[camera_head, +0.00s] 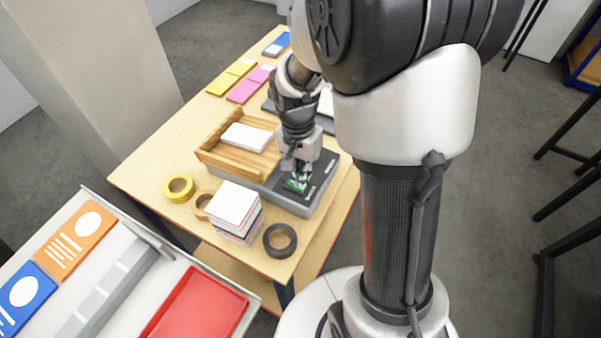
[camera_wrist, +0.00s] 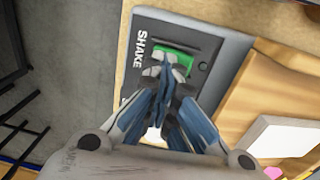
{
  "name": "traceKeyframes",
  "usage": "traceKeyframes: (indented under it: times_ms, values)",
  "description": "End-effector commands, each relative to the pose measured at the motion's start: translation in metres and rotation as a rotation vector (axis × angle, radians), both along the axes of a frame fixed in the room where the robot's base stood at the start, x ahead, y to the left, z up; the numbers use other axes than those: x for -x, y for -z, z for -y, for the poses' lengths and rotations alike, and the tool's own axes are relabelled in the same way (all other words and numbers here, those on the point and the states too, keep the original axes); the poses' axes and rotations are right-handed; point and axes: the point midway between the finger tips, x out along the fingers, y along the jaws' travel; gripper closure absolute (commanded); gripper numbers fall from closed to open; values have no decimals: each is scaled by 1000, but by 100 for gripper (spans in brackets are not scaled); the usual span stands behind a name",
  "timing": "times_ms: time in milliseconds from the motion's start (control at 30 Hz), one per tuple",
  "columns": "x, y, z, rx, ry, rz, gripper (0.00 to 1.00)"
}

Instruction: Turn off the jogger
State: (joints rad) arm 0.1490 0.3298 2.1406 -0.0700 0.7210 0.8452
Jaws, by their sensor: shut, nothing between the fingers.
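The jogger (camera_head: 325,185) is a grey machine on the wooden table with a wooden tray (camera_head: 212,160) on its left part and a dark control panel on its right. A white paper stack (camera_head: 247,137) lies in the tray. In the wrist view, the panel (camera_wrist: 203,75) bears the word SHAKE beside a green rocker switch (camera_wrist: 178,62). My gripper (camera_wrist: 175,68) is shut and empty, with its fingertips over the switch and hiding part of it. I cannot tell whether they touch it. In the head view, my gripper (camera_head: 299,182) points down at the panel.
A stack of cards (camera_head: 234,207), a yellow tape roll (camera_head: 179,188), a tan roll (camera_head: 202,205) and a black roll (camera_head: 280,240) stand in front of the jogger. Yellow, pink and blue pads (camera_head: 277,44) lie behind. A red tray (camera_head: 203,305) is on the nearer table.

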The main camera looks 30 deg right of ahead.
Motion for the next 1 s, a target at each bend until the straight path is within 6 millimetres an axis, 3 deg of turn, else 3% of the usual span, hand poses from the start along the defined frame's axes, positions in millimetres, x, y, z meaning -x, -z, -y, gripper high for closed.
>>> traceKeyframes:
  times_ms: [467, 1000]
  values:
    - [11, 10, 6, -7, -3, 0, 100]
    - [-4, 7, -5, -9, -1, 6, 100]
